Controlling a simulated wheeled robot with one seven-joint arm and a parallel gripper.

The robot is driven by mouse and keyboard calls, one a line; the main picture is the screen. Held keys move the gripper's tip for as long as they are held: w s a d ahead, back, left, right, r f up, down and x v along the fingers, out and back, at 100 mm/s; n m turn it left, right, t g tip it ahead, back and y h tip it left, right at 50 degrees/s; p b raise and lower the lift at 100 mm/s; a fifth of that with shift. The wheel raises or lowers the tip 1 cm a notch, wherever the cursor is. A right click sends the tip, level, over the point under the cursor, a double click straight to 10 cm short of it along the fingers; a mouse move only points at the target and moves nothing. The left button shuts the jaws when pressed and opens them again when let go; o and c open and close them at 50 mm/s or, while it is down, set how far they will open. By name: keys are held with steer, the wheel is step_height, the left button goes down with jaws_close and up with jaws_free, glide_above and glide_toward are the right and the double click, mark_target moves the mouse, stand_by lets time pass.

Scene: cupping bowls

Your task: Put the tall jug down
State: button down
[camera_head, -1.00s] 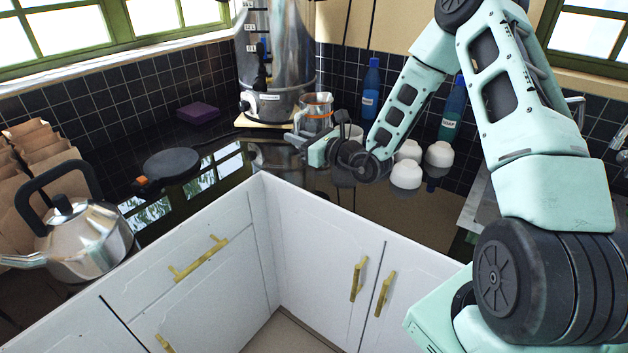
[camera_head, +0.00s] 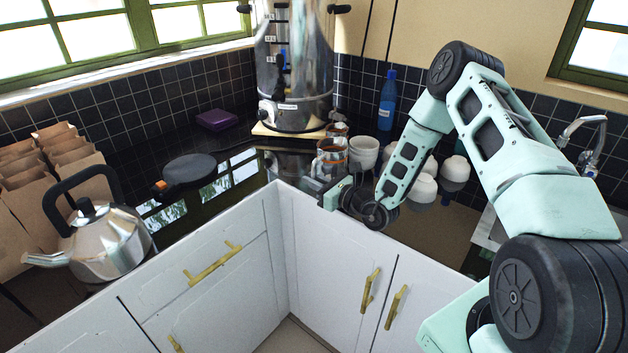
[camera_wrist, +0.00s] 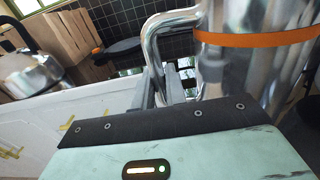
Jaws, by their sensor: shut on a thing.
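The tall jug (camera_head: 331,157) is shiny steel with an orange band. It stands about upright at my gripper (camera_head: 328,192), in front of the big steel urn. In the wrist view the jug (camera_wrist: 245,62) fills the upper right, its bent handle (camera_wrist: 152,45) towards the left. My gripper (camera_wrist: 163,88) is shut on that handle. The jug's base is hidden behind the gripper, so I cannot tell whether it touches the counter.
Another steel vessel (camera_head: 338,129) is just behind the jug, and a white cup (camera_head: 364,150) is close on its right. White bowls (camera_head: 422,190) stand farther right. The urn (camera_head: 295,75) is behind. Dark counter (camera_head: 245,200) lies free to the left.

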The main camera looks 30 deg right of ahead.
steer(key=shift+f, duration=0.15)
steer(key=c, duration=1.4)
jaws_free()
steer(key=shift+c, duration=0.2)
